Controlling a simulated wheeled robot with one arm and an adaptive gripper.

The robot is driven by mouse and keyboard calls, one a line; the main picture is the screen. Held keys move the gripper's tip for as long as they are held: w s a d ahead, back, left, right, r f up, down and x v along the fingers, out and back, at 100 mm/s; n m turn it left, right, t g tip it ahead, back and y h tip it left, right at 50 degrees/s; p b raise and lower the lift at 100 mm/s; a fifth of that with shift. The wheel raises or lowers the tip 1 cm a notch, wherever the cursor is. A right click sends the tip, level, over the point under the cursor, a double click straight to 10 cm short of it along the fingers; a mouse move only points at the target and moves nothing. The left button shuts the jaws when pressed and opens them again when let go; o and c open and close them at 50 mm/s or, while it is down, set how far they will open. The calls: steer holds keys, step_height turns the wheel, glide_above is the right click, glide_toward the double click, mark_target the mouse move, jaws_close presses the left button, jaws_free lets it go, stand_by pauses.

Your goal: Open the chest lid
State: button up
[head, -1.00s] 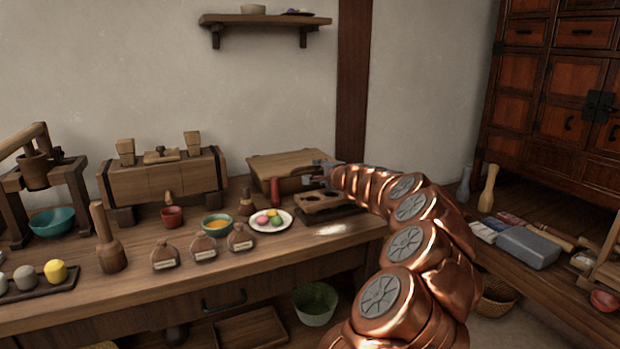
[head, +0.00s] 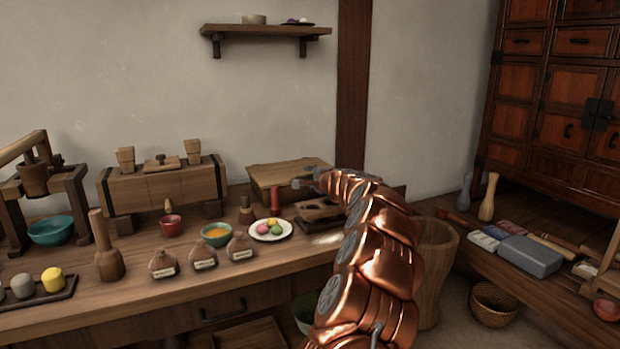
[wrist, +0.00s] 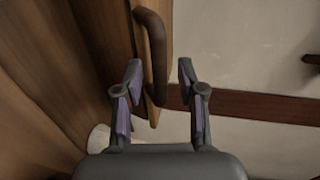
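The chest (head: 264,190) is a low wooden box at the back right of the workbench. Its flat lid (head: 285,169) appears shut. My gripper (head: 299,182) is at the chest's right front side, and my arm hides part of that side. In the wrist view, my gripper (wrist: 160,70) is open, with one finger on each side of a dark curved handle (wrist: 157,55). The handle stands off a wooden panel edge and lies between the fingers. I see no clear contact on either side.
A wooden mould (head: 320,211) and a plate of coloured sweets (head: 256,234) lie in front of the chest. A red-handled tool (head: 275,200) stands close by. A wooden post (head: 352,90) rises behind, and a shelf (head: 266,30) hangs above.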

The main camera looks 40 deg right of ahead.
steer(key=shift+w, duration=0.15)
jaws_close()
stand_by(0.4)
stand_by(0.4)
